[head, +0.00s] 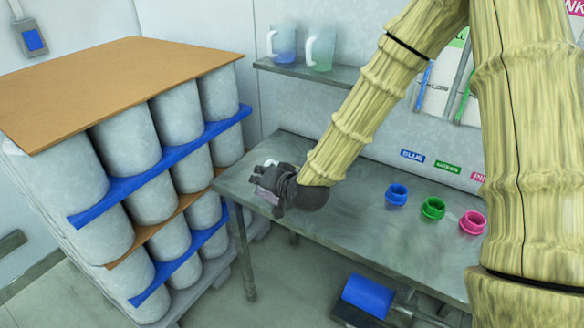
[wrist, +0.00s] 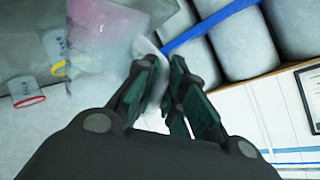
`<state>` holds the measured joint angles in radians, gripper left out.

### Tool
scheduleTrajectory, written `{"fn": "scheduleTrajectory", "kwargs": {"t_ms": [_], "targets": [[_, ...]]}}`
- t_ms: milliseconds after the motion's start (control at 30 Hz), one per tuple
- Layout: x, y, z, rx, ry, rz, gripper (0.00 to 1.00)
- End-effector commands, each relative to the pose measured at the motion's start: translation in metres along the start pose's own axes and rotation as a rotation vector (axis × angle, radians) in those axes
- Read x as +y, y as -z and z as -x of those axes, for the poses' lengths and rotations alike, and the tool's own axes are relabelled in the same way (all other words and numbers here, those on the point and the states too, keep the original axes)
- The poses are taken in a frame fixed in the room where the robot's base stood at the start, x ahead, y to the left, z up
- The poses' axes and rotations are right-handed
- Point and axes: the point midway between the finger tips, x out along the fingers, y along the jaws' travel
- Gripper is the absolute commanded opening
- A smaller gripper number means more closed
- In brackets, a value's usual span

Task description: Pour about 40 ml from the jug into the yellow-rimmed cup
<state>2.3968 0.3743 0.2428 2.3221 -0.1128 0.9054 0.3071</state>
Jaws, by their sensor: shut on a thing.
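My gripper (head: 268,184) is above the left end of the steel table in the head view. In the wrist view its fingers (wrist: 164,100) are closed on the pale handle of a clear jug (wrist: 102,52) with pink contents. The jug is cut off by the top edge, and its tilt is hard to tell. The yellow-rimmed cup (wrist: 58,68), clear-walled, is left of the jug in the wrist view, its rim close to the jug but apart from it in the picture. I cannot make out this cup in the head view.
A red-rimmed cup (wrist: 28,101) is near the yellow-rimmed one. Blue (head: 397,194), green (head: 432,208) and pink (head: 473,222) rings sit on the table (head: 345,215) to the right. Stacked drums (head: 130,140) stand close on the left. Two jugs (head: 319,52) stand on the shelf.

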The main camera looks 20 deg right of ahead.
Motion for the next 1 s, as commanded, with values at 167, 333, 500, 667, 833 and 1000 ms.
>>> {"fn": "scheduleTrajectory", "kwargs": {"t_ms": [167,333,500,667,833,1000], "targets": [[-0.002,0.005,0.002,-0.017,0.002,-0.028,0.0],[-0.003,0.009,0.002,-0.03,0.002,-0.048,0.0],[-0.003,0.011,0.002,-0.041,0.002,-0.064,0.0],[-0.004,0.013,0.003,-0.049,0.003,-0.075,0.0],[-0.004,0.015,0.003,-0.058,0.003,-0.088,0.0],[-0.005,0.018,0.004,-0.067,0.004,-0.101,0.0]]}}
